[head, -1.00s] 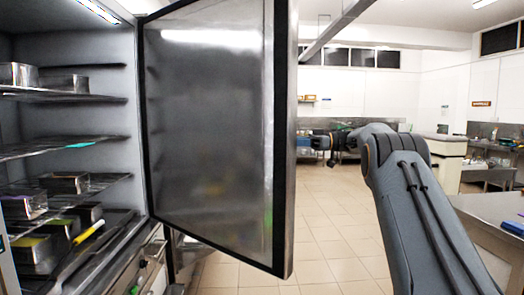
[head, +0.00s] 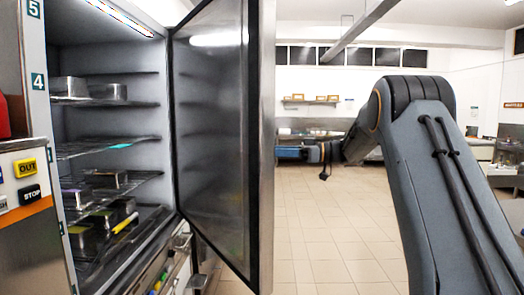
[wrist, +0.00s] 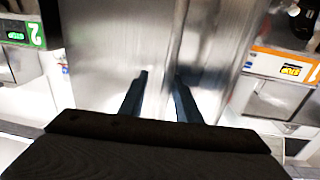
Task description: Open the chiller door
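The chiller door (head: 215,130) stands wide open, hinged beside the cabinet opening, with its dark-edged inner panel facing me. The chiller (head: 110,35) shows its lit interior and wire shelves. My arm reaches out on the right and bends toward the far side of the door. No held object shows between the fingers. I cannot tell whether they touch the steel.
Metal pans (head: 88,88) and other containers sit on the shelves. A panel with OUT and STOP labels (head: 28,180) is at the left edge. Tiled floor (head: 325,235) is clear beyond the door. A steel table (head: 510,215) stands at the right.

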